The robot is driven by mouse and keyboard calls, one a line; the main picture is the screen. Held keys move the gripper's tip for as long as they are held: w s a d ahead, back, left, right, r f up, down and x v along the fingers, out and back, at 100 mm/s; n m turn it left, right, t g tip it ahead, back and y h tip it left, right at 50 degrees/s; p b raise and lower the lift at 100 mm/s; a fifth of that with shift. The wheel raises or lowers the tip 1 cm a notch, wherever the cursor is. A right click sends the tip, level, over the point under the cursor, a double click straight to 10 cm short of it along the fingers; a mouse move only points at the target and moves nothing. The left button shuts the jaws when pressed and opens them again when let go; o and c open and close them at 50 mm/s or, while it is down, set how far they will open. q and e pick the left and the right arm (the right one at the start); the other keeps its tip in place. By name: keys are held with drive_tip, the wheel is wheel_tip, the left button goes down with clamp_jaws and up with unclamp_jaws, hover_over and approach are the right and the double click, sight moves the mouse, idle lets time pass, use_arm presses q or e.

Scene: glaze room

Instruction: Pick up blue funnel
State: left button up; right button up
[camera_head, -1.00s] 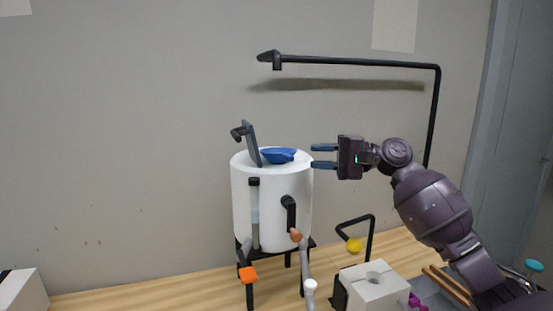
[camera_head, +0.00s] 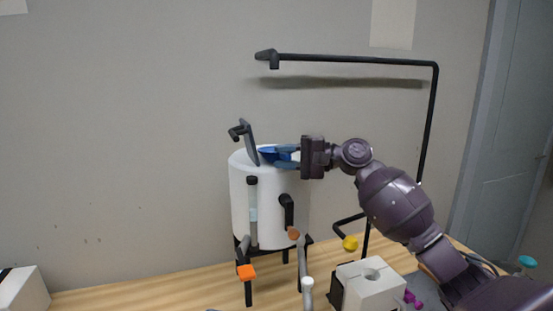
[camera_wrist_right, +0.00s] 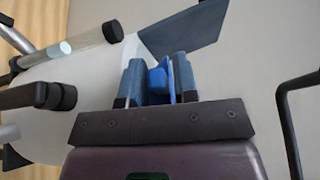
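The blue funnel (camera_head: 268,154) lies on top of a white cylindrical tank (camera_head: 252,215), beside the tank's raised dark lid (camera_head: 249,143). My right gripper (camera_head: 285,156) has come in from the right at the tank top. Its two blue-grey fingers are apart, one on each side of the funnel's right part. In the right wrist view a blue part of the funnel (camera_wrist_right: 159,80) shows between the fingers (camera_wrist_right: 160,85); I see no firm closing on it. The fingers partly hide the funnel. My left gripper is not in view.
A black bent pipe (camera_head: 350,60) rises behind my right arm and reaches over the tank. A tube (camera_head: 252,215) and black fittings stand at the tank's front. A white block (camera_head: 370,287) with a hole and a yellow knob (camera_head: 350,243) are at lower right.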

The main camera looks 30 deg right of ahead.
clamp_jaws()
drive_tip(key=shift+r, duration=0.1)
